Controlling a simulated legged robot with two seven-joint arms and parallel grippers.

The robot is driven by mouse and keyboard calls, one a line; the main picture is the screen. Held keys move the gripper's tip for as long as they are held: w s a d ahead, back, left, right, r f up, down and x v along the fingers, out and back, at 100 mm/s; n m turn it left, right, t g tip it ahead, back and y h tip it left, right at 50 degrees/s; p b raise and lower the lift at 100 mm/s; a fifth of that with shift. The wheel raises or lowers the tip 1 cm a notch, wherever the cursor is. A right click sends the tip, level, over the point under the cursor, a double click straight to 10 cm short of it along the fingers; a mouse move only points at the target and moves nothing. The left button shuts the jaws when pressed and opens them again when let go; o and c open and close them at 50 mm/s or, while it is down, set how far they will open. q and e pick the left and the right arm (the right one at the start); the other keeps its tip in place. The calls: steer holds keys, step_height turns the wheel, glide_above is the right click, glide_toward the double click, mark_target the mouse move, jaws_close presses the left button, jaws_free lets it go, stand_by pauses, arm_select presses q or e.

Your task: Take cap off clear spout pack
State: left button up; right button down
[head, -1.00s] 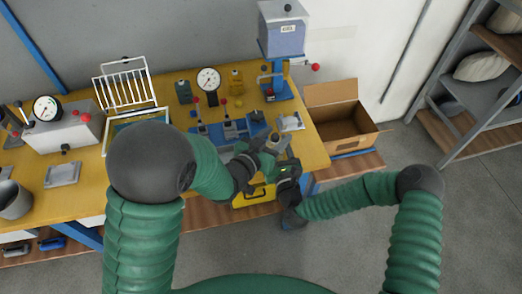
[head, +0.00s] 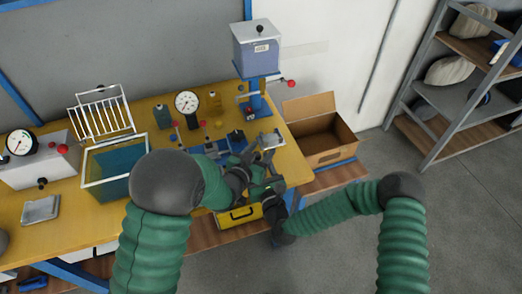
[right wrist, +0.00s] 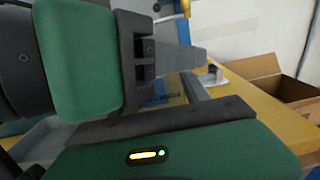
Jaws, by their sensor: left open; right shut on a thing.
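My left gripper (head: 254,171) is open above the front right part of the yellow bench. It also shows large in the right wrist view (right wrist: 190,60), with its green body at upper left and a grey finger pointing right. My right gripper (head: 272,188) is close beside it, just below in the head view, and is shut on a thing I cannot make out. The green body of my right gripper fills the bottom of the right wrist view, and its fingertips do not show clearly. I cannot pick out the clear spout pack or its cap; the two grippers crowd that spot.
The yellow bench (head: 70,215) holds a blue fixture (head: 215,150), a round gauge (head: 187,103), a teal bin (head: 115,165) and a blue press (head: 256,62). A yellow case (head: 238,216) is below the grippers. An open cardboard box (head: 320,130) stands right of the bench.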

steer(key=shift+f, duration=0.1)
arm_select(q)
jaws_close()
steer(key=shift+r, duration=0.15)
stand_by(0.7)
steer(key=shift+r, duration=1)
step_height(320, 180, up, 4)
steer(key=shift+s+r, duration=0.1)
arm_select(e)
steer(key=shift+c, duration=2.3)
jaws_free()
